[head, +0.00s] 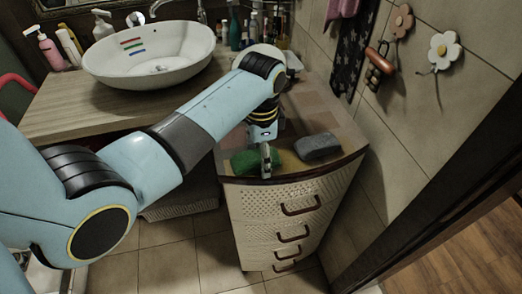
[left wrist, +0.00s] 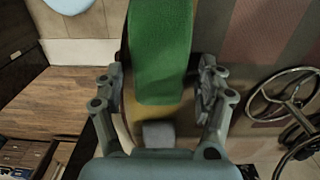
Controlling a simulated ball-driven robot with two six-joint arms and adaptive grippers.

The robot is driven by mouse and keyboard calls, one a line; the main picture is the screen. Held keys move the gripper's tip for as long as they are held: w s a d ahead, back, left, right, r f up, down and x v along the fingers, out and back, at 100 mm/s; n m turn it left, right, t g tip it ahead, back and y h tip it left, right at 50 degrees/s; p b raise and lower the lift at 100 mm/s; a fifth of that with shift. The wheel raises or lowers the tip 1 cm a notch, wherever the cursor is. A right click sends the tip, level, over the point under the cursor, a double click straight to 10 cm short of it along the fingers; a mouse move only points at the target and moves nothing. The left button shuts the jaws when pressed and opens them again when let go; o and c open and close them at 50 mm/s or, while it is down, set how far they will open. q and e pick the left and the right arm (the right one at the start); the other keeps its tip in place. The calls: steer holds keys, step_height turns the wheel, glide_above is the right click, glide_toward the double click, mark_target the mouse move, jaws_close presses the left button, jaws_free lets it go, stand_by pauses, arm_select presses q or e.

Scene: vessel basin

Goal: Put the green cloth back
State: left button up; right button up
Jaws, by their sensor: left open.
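The green cloth (head: 244,162) lies on top of the drawer cabinet, near its front edge. My left gripper (head: 266,156) reaches down over the cloth, and one finger hides part of it. In the left wrist view the green cloth (left wrist: 160,50) runs from the top edge down between the two spread fingers. There, my left gripper (left wrist: 160,97) is open, with a gap visible between each finger and the cloth. My right gripper is in neither view.
A grey sponge-like block (head: 318,146) lies right of the cloth on the cabinet (head: 285,205). A white basin (head: 150,52) stands on the wooden counter (head: 75,105), with bottles around it. Dark patterned fabric (head: 353,45) and flower-shaped hooks (head: 444,50) are on the tiled wall.

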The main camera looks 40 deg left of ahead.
arm_select(q)
step_height(320, 180, up, 12)
steer(key=b, duration=0.1)
steer(key=shift+r, duration=0.15)
stand_by(0.6)
